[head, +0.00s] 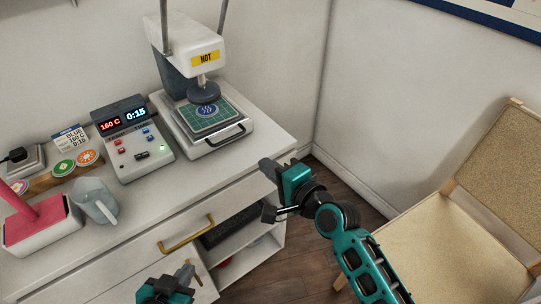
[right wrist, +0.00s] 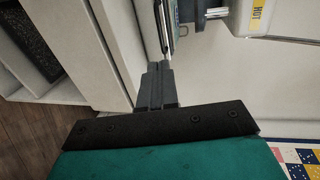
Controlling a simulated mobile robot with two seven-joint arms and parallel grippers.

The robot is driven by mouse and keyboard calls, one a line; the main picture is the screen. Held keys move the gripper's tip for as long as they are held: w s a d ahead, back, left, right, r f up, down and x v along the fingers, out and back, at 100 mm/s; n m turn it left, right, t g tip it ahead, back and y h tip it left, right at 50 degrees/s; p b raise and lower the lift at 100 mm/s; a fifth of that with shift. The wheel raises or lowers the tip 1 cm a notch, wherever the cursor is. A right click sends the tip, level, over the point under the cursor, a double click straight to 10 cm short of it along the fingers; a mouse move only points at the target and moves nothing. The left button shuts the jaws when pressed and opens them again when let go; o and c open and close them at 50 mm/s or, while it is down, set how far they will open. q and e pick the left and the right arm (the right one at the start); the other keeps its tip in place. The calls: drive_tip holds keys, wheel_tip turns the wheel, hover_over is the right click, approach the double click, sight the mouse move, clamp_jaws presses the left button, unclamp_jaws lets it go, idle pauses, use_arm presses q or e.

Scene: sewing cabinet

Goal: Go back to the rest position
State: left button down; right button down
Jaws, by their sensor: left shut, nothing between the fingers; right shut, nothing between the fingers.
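My right gripper (head: 267,166) is over the front right edge of the white cabinet, to the right of the heat press. In the right wrist view its two dark fingers (right wrist: 157,82) are together with nothing between them. My left gripper (head: 186,271) is low in the head view, in front of the cabinet drawers. It is shut and empty, and its arm is mostly out of frame.
The cabinet top (head: 200,170) holds a heat press (head: 188,48) marked HOT, a control box (head: 131,137), a grey pitcher (head: 95,200), a pink-topped block (head: 38,222) and round patches (head: 87,157). A brass handle (head: 187,236) sticks out in front. A tan chair (head: 445,245) stands right.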

drive_tip(key=s+d+f+n+h, duration=0.3)
drive_tip(key=s+d+f+n, duration=0.3)
drive_tip(key=s+d, duration=0.2)
drive_tip(key=s+d+f+n+g+h, duration=0.1)
drive_tip(key=s+d+f+n+h, duration=0.3)
drive_tip(key=s+d+f+n, duration=0.3)
drive_tip(key=s+d, duration=0.2)
drive_tip(key=s, duration=0.1)
drive_tip(key=shift+f+g, duration=0.3)
